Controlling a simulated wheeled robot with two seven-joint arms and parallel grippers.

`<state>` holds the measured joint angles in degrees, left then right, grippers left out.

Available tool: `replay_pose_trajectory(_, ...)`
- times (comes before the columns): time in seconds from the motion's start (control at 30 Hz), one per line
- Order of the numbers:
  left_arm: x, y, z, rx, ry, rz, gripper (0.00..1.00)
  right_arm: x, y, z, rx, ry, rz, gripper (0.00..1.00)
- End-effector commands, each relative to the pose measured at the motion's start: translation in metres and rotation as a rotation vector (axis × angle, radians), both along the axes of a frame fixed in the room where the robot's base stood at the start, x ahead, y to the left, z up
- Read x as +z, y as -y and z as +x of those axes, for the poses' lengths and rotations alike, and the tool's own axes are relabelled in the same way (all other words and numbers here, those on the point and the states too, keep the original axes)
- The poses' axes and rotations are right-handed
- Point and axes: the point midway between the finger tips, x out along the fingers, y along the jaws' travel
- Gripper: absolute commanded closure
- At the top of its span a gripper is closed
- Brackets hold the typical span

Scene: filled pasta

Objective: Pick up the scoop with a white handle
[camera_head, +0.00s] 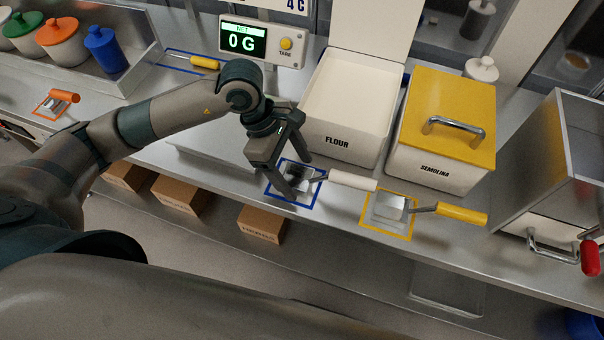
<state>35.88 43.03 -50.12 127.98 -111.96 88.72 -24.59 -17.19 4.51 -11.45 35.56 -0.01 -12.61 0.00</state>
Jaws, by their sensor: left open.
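The scoop with a white handle (353,180) lies on the steel counter. Its metal pan is inside a blue outlined square (312,203), and its handle points right. My left gripper (296,180) is above the pan, fingers pointing down, open and partly covering the pan. The handle is to the right of the fingers. I cannot tell whether the fingers touch the scoop. My right gripper is not in view.
A yellow-handled scoop (460,214) lies just right. Behind stand an open flour bin (338,145) and a yellow-lidded semolina bin (433,170). A scale display (262,43) stands behind my left arm. Cardboard boxes (261,223) sit below the counter.

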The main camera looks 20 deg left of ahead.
Motion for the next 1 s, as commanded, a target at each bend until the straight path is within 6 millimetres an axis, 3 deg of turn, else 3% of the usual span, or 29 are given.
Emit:
replay_pose_trajectory(0.57, -0.0081, 0.0035, -0.0001, -0.001, 0.001, -0.001, 0.3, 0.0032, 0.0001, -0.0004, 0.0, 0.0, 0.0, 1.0)
replay_pose_trajectory(0.6, -0.0081, 0.0035, -0.0001, -0.001, 0.001, -0.001, 0.32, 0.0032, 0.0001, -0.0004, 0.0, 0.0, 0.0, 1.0)
replay_pose_trajectory(0.77, -0.008, 0.0035, -0.0001, -0.001, 0.001, -0.001, 0.7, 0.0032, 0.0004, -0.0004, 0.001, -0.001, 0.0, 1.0)
replay_pose_trajectory(0.8, -0.008, 0.0035, -0.0001, -0.001, 0.001, -0.001, 0.74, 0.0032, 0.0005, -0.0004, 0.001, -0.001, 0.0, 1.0)
replay_pose_trajectory(1.0, -0.0077, 0.0035, 0.0, -0.001, 0.001, -0.001, 0.74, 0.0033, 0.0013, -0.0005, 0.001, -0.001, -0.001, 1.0)
